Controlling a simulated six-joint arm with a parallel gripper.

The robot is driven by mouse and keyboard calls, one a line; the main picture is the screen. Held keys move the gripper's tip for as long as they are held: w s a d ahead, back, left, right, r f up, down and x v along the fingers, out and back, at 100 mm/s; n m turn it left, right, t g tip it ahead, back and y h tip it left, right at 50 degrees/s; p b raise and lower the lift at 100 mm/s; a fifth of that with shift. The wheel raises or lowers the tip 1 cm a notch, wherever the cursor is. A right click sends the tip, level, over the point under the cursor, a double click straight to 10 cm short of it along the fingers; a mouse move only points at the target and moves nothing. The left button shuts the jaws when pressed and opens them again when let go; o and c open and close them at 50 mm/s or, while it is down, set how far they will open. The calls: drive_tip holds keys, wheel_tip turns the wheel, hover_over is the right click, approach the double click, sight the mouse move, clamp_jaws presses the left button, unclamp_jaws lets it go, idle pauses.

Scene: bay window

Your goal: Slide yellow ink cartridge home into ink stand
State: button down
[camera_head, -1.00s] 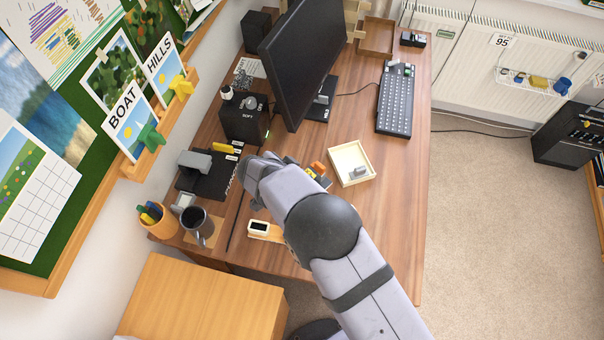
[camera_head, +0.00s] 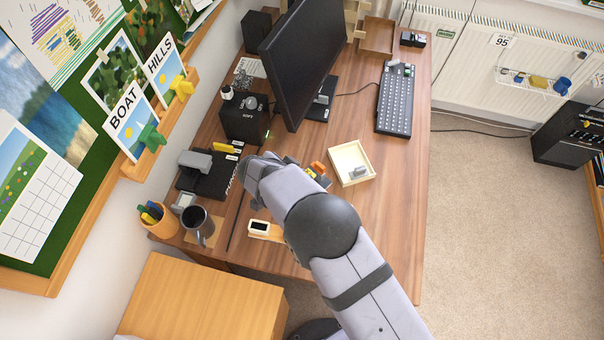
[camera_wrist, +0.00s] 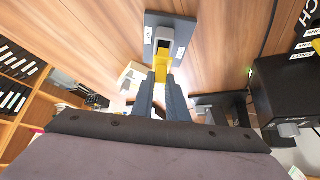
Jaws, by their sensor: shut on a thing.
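My gripper (camera_wrist: 160,92) is shut on the yellow ink cartridge (camera_wrist: 162,68) in the wrist view. The cartridge's far end is at the pale grey holder on the ink stand (camera_wrist: 151,50), a dark grey plate with a small white label. I cannot tell how far in the cartridge sits.
A cream tray (camera_head: 366,172) with a small grey piece lies right of my arm. A black box (camera_head: 243,119) and monitor (camera_head: 303,60) stand behind. A dark mug (camera_head: 207,232) and pen pot (camera_head: 164,223) are at left.

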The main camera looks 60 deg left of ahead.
drive_tip(key=shift+f+b, duration=1.15)
drive_tip(key=shift+f, duration=0.75)
drive_tip(key=c, duration=1.7)
unclamp_jaws()
drive_tip(key=shift+o, duration=0.2)
drive_tip(key=b+v, duration=0.2)
drive_tip(key=v, duration=0.5)
drive_tip(key=shift+s, duration=0.15)
drive_tip(key=shift+r, duration=0.1)
